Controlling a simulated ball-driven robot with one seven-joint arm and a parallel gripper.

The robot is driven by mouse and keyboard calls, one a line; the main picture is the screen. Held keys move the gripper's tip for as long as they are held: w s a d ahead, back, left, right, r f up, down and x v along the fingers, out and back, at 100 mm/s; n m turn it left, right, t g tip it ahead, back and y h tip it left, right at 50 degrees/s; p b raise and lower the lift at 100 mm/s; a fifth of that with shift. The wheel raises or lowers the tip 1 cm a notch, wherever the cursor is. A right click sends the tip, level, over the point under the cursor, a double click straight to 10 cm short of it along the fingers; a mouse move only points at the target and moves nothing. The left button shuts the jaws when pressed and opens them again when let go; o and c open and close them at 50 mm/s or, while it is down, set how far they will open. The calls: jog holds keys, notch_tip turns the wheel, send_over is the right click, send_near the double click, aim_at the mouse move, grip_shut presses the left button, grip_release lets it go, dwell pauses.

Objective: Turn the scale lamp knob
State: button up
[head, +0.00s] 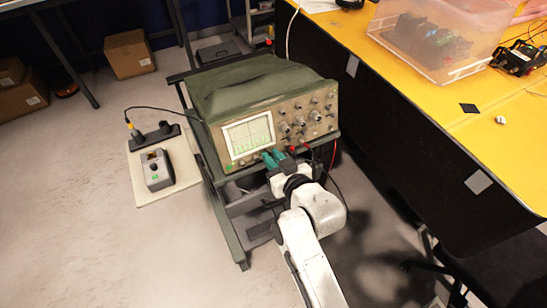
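A green-cased oscilloscope (255,88) stands on a dark cart. Its beige front panel faces me, with a lit screen (248,136) on the left and several dark knobs (300,121) on the right. My gripper (272,158) has teal fingers and is at the panel's lower edge, just below and right of the screen. The fingers overlap the panel in this view; I cannot tell whether they touch it or hold a knob. The scale lamp knob cannot be made out; it may be hidden behind the fingers.
The cart (226,218) has dark rails and a lower shelf. A yellow bench (430,95) with a clear bin (428,38) is close on the right. A grey device (157,170) lies on a pale board at left. The floor at lower left is clear.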

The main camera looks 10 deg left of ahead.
jog(key=o, duration=0.3)
jog(key=shift+o, duration=0.2)
jog(key=v, duration=1.1)
jog(key=shift+f, duration=0.1)
jog(key=s+d+f+m+g+h, duration=0.1)
jog(key=s+d+f+g+h, duration=0.1)
jog(key=s+d+f, duration=0.35)
jog(key=s+d+f+m+g+h, duration=0.2)
jog(key=s+d+f+h, duration=0.1)
jog(key=d, duration=0.5)
jog(key=s+d+f+m+g+h, duration=0.1)
jog(key=s+d+m+g+h, duration=0.1)
jog(key=s+d, duration=0.4)
jog(key=s+d+f+m+g+h, duration=0.1)
jog(key=s+d+g, duration=0.4)
jog(key=s, duration=0.7)
jog(key=shift+d+m+h+p, duration=0.35)
jog(key=shift+d+m, duration=0.25)
jog(key=shift+d, duration=0.55)
